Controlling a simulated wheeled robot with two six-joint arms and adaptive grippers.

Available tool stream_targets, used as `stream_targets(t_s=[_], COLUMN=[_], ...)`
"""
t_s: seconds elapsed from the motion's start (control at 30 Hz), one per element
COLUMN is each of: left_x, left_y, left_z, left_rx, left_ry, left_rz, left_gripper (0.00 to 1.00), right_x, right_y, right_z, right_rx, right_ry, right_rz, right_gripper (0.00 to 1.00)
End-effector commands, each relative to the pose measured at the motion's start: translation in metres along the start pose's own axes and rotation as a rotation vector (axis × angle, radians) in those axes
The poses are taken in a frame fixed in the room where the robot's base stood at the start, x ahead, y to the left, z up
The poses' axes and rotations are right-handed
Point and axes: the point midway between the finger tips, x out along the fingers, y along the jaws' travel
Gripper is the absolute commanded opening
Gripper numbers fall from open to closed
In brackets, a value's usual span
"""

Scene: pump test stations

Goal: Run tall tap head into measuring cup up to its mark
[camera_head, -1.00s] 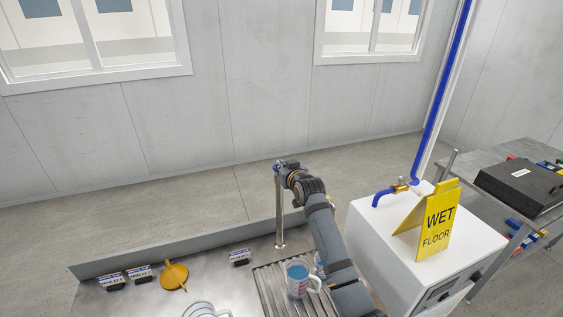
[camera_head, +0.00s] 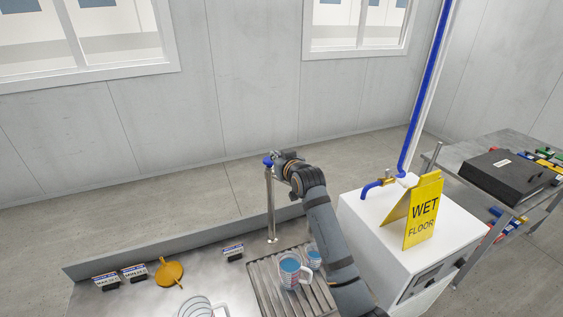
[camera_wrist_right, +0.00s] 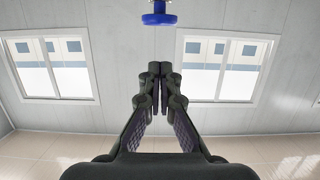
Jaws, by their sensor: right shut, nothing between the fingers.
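The tall tap (camera_head: 270,207) is a thin upright metal post at the back of the steel worktop. Its blue knob (camera_head: 267,161) is at the top and also shows in the right wrist view (camera_wrist_right: 159,19). My right gripper (camera_wrist_right: 160,70) is shut and empty; its tips point toward the knob and appear apart from it. In the head view it is at the tap's top, where my arm partly hides the tap head. A cup with a handle and blue contents (camera_head: 291,272) stands on the ribbed drainer. Its mark is too small to read. My left gripper is not in view.
A smaller cup (camera_head: 314,258) stands behind the first, close to my right arm. A yellow funnel (camera_head: 169,272), small label signs (camera_head: 134,272) and a clear vessel (camera_head: 204,308) are to the left. A white cabinet (camera_head: 376,222) with a yellow wet-floor sign (camera_head: 424,212) stands right.

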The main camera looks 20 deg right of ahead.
Motion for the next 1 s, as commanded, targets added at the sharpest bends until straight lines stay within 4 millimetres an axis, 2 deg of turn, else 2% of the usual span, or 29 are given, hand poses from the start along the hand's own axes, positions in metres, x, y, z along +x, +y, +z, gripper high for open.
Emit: stream_targets(t_s=[0.03, 0.1, 0.3, 0.83, 0.93, 0.97, 1.0], left_x=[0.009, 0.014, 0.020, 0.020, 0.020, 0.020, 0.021], left_y=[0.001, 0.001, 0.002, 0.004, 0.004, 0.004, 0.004], left_z=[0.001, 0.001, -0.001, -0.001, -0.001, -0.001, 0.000], left_rx=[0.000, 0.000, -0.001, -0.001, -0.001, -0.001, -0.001], left_ry=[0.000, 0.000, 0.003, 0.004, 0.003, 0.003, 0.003], left_rz=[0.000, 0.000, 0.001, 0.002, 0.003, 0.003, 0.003], left_gripper=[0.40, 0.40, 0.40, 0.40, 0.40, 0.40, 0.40], right_x=[-0.010, -0.024, -0.050, -0.055, -0.058, -0.061, -0.067], right_y=[0.000, 0.000, 0.000, 0.000, 0.000, 0.000, -0.001], right_z=[0.005, 0.003, 0.000, -0.002, 0.014, 0.026, 0.048], right_rx=[-0.002, -0.002, -0.001, 0.000, -0.003, -0.006, -0.011], right_ry=[0.004, 0.005, 0.004, 0.004, -0.029, -0.053, -0.099], right_rz=[0.000, 0.000, 0.000, 0.000, 0.002, 0.003, 0.006], right_gripper=[0.00, 0.00, 0.00, 0.00, 0.00, 0.00, 0.00])
